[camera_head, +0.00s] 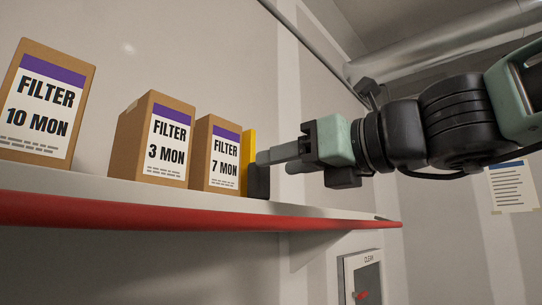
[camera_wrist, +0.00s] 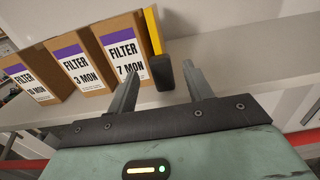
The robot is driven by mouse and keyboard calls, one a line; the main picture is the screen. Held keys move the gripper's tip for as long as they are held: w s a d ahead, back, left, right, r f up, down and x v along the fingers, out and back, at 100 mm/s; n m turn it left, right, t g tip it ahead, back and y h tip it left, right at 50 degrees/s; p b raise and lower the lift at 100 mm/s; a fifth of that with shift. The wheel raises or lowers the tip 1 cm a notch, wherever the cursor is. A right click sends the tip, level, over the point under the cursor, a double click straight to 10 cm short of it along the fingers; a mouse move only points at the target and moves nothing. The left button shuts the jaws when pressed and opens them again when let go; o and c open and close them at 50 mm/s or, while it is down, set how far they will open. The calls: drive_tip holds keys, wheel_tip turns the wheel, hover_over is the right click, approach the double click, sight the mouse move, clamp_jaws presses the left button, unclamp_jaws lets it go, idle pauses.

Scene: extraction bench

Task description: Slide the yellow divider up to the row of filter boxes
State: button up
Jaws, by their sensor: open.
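The yellow divider (camera_head: 249,155) is an upright plate with a dark block (camera_head: 259,183) at its foot. It stands on the shelf at the right end of the row, close beside the filter box marked 7 MON (camera_head: 217,155); I cannot tell whether they touch. The boxes marked 3 MON (camera_head: 155,140) and 10 MON (camera_head: 45,105) stand to the left. My gripper (camera_head: 272,163) is open, with its fingers pointing at the divider from the right. In the wrist view, the divider (camera_wrist: 152,30) and dark block (camera_wrist: 161,72) show ahead of the fingers (camera_wrist: 162,68). Contact is unclear.
The shelf (camera_head: 320,212) has a red front edge (camera_head: 180,212) and is bare to the right of the divider. A wall rises behind it. A wall cabinet (camera_head: 362,278) hangs below the shelf, and a posted sheet (camera_head: 513,187) is at the far right.

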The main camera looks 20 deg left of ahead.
drive_tip(key=shift+x, duration=1.65)
clamp_jaws()
drive_tip(key=shift+s+f, duration=0.1)
drive_tip(key=shift+s+a, duration=0.1)
unclamp_jaws()
